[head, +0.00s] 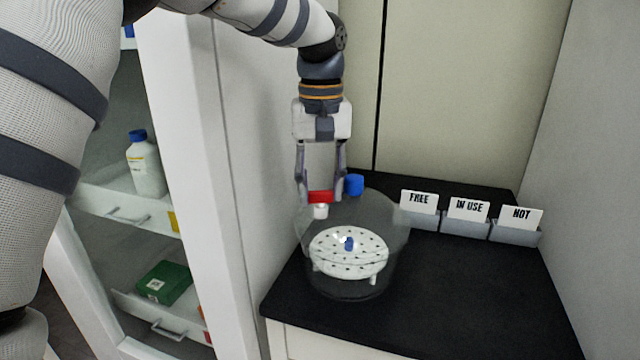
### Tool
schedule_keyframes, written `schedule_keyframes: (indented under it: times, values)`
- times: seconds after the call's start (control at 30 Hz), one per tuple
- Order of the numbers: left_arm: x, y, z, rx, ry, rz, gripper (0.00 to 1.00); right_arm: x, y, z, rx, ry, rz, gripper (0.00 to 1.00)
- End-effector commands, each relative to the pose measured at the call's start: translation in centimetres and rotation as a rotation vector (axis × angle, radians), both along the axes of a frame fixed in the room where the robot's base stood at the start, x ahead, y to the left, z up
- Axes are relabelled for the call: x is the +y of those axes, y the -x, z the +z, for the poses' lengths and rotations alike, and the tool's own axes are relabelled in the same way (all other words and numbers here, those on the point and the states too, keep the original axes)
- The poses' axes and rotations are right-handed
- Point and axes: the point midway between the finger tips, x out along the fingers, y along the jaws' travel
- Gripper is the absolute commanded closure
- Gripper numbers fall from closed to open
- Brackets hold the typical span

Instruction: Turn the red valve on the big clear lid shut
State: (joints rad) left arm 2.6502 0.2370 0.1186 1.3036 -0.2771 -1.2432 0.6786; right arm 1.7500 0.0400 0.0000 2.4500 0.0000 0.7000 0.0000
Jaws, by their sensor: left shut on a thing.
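The big clear lid (399,222) is a see-through dome on the black bench top. Through it shows a white perforated plate (335,266) with a small blue knob in the middle. The red valve (320,197) is at the lid's upper left, above a white stub (320,212). My left gripper (320,190) comes down from above and is shut on the red valve, with one finger on each side. The fingertips partly cover the valve's ends. My right gripper is not in view.
A blue cap (354,184) stands close to the right of the left gripper. Grey holders with cards FREE (419,198), IN USE (468,209) and HOT (520,217) line the back. The bench's right front is clear. A cabinet with a bottle (146,165) and green box (164,282) is left.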

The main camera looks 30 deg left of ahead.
Motion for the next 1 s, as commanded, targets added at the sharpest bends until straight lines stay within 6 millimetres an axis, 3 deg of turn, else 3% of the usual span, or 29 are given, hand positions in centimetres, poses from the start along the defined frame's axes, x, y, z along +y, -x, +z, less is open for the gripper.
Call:
schedule_keyframes:
  times: [1.0]
  values:
    - [-0.04,-0.01,-0.08,0.001,0.001,-0.935,0.93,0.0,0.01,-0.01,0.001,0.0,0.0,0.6]
